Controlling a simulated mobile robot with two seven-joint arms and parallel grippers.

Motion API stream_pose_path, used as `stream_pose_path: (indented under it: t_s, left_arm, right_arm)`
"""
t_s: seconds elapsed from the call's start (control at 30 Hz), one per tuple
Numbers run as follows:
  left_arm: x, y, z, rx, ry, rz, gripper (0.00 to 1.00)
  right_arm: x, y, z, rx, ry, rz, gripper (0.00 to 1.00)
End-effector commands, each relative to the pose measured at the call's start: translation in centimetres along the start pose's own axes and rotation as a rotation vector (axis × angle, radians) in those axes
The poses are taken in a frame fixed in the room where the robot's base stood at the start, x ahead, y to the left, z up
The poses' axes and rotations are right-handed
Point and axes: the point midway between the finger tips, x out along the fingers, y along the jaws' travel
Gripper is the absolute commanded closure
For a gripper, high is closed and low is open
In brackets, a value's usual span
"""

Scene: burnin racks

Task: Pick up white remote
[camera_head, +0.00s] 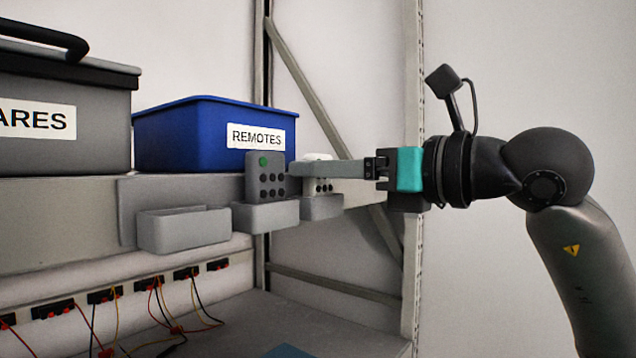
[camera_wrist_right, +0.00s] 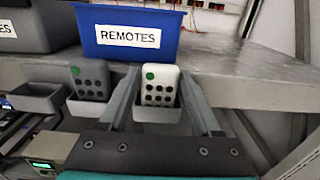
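The white remote (camera_head: 324,186) stands upright in the rightmost grey holder (camera_head: 321,208), partly hidden behind my right gripper's finger in the head view. In the right wrist view the white remote (camera_wrist_right: 160,84) shows its green button and several dark buttons, with its lower end in the holder. My right gripper (camera_head: 302,169) reaches in from the right. Its fingers (camera_wrist_right: 158,76) are open, one on each side of the white remote, with small gaps seen in the wrist view. I cannot tell whether either finger touches it. My left gripper is not in view.
A grey remote (camera_head: 265,176) stands in the middle holder (camera_head: 266,216), close to my fingers. The left holder (camera_head: 184,230) looks empty. A blue REMOTES bin (camera_head: 190,135) and a grey bin (camera_head: 60,110) stand on the shelf above. Wires (camera_head: 160,305) hang below.

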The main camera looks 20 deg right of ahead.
Motion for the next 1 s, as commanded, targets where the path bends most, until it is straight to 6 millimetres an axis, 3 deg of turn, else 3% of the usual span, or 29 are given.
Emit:
stream_pose_path:
  t_s: [0.07,0.57,1.0]
  left_arm:
    - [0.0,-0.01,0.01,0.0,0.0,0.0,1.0]
    - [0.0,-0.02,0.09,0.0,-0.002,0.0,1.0]
    - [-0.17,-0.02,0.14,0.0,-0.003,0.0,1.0]
  right_arm:
    - [-0.01,-0.01,-0.01,0.0,0.0,0.0,0.45]
    - [-0.02,-0.01,-0.01,0.0,0.001,0.0,1.0]
    - [-0.01,-0.05,0.8,0.0,0.0,-0.001,1.0]
